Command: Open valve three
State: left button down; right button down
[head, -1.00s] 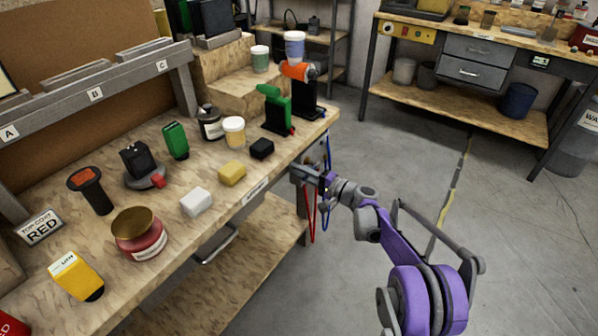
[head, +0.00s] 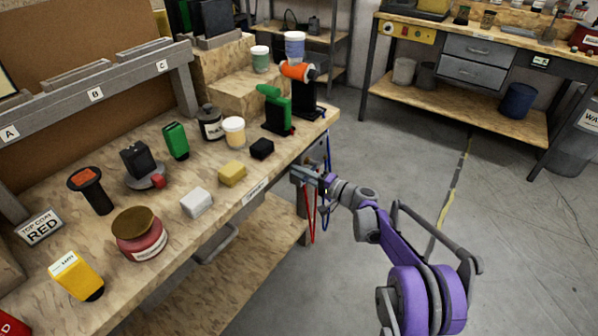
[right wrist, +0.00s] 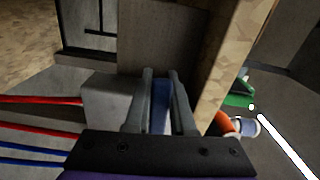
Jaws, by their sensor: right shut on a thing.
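My right gripper (head: 308,176) is at the right end of the workbench, just below the tabletop edge. In the right wrist view its two grey fingers (right wrist: 162,90) are shut on a narrow blue piece, which looks like a valve handle (right wrist: 161,92). The fingers hide most of it, and I can read no valve number. A grey block (right wrist: 106,104) is beside the fingers. Red hoses (head: 311,213) and blue hoses (head: 328,157) hang at this bench end. They also run left in the right wrist view. My left gripper is not in view.
The workbench (head: 262,190) carries jars, coloured blocks, a green tool (head: 278,108) and an orange-topped tool (head: 298,72) near its right end. A lower shelf (head: 250,262) is below. The concrete floor (head: 400,150) to the right is clear up to another bench.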

jog(key=n, duration=0.1)
jog(key=f+n, duration=0.1)
jog(key=n, duration=0.1)
jog(key=f+n, duration=0.1)
jog(key=shift+w+d+f+n, duration=0.1)
jog(key=shift+w+d+n, duration=0.1)
jog(key=shift+w+n, duration=0.15)
jog(key=c, duration=0.8)
grip_release()
jog(key=shift+s, duration=0.1)
jog(key=shift+o, duration=0.2)
